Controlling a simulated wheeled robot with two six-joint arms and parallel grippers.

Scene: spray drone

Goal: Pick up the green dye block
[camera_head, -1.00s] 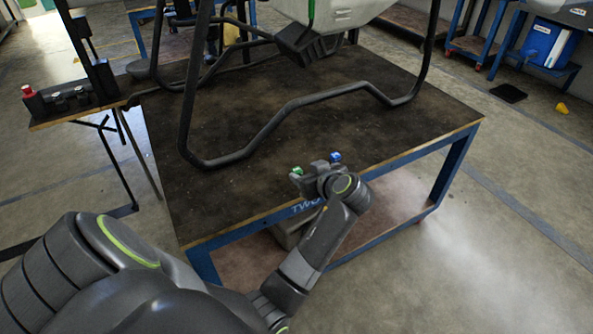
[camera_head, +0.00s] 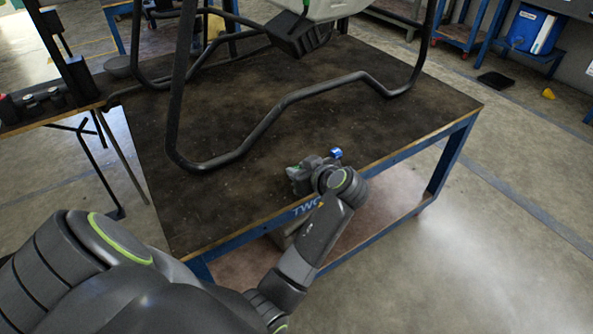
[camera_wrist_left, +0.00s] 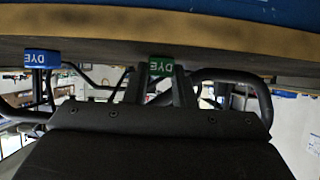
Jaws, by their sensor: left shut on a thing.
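The green dye block (camera_wrist_left: 161,66), with white DYE lettering, sits between the two dark fingers of my left gripper (camera_wrist_left: 161,84) in the left wrist view. The gripper is shut on it. In the head view my left gripper (camera_head: 299,175) is at the front edge of the workbench, and only a sliver of green shows past the fingers. The block appears to be still at the bench top. A blue dye block (camera_head: 336,153) stands to the right of the gripper, apart from it, and also shows in the left wrist view (camera_wrist_left: 42,58). My right gripper is not in view.
The dark workbench (camera_head: 235,190) has blue legs and a wooden edge. The black tube frame of the drone (camera_head: 290,101) stands on it behind the gripper. Bench top to the left of the gripper is clear. A side shelf with small jars (camera_head: 33,105) is at the left.

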